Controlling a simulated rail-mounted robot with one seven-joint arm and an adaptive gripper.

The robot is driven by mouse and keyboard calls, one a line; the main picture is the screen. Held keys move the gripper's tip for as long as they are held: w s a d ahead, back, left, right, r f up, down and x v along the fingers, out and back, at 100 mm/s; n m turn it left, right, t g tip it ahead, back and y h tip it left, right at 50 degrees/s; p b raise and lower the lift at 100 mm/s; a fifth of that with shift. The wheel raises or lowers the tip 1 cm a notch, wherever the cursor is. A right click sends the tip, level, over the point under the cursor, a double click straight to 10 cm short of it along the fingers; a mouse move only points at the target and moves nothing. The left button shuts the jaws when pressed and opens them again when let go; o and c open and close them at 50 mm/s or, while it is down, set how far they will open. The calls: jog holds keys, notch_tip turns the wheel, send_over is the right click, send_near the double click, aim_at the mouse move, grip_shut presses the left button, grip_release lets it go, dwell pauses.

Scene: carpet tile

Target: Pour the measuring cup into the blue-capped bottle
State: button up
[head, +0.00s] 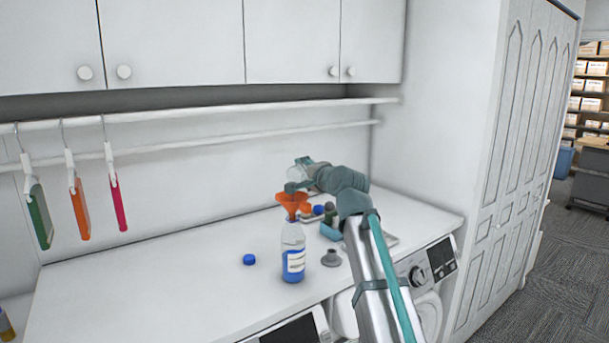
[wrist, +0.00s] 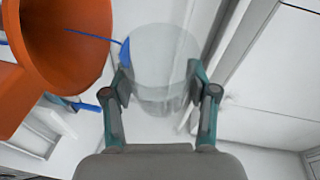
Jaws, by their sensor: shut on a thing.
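A clear bottle (head: 293,256) with a white label and blue at its base stands uncapped on the counter. An orange funnel (head: 291,203) sits in its mouth and also shows large in the wrist view (wrist: 85,45). The blue cap (head: 249,260) lies on the counter left of the bottle. My gripper (wrist: 158,88) is shut on the clear measuring cup (wrist: 160,60), which is held tilted just above the funnel in the head view (head: 297,174). A little blue liquid (wrist: 125,53) shows at the cup's lip, and a thin blue stream runs from it into the funnel.
A grey stepped piece (head: 331,258) stands right of the bottle. Several small items, including a blue round one (head: 319,210), stand behind it near my arm. Hangers with coloured cloths (head: 78,205) hang at left. The counter's left part (head: 130,280) is clear.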

jog(key=shift+s+a+r+n+t+b, duration=0.25)
jog(key=shift+n+t+b, duration=0.25)
jog(key=shift+n+b, duration=0.65)
dwell(2.3)
jog(key=shift+s+a+r+n+t+y+b, duration=0.2)
jog(key=shift+n+b, duration=0.25)
jog(key=shift+b, duration=0.7)
jog(key=shift+s+a+r+n+t+y+b, duration=0.15)
jog(key=shift+n+b, duration=0.25)
jog(key=shift+b, duration=0.75)
dwell(2.2)
